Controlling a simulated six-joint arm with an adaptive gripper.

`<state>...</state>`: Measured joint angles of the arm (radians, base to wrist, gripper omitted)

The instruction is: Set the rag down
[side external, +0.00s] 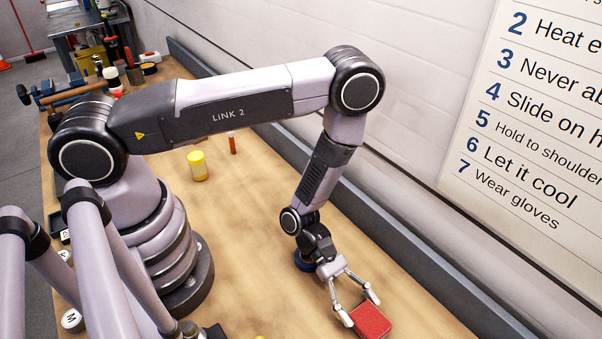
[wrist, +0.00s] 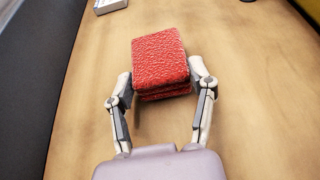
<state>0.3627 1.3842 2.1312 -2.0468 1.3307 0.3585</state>
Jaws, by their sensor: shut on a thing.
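The rag (side external: 371,321) is a red, folded, block-shaped cloth near the bottom of the side external view. It also shows in the wrist view (wrist: 160,60), with its textured top and folded front edge visible. My gripper (side external: 358,302) has one finger on each side of the rag and is shut on it. In the wrist view my gripper (wrist: 162,88) holds the rag's near part between its fingertips. The rag is at or close to the bench top; I cannot tell whether its underside touches.
The wooden bench (side external: 250,240) is clear around the rag. A yellow cylinder (side external: 198,166) and an orange-brown stick-like item (side external: 232,143) stand farther back. A dark rail (side external: 400,255) runs along the wall. A grey box (wrist: 110,5) lies beyond the rag.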

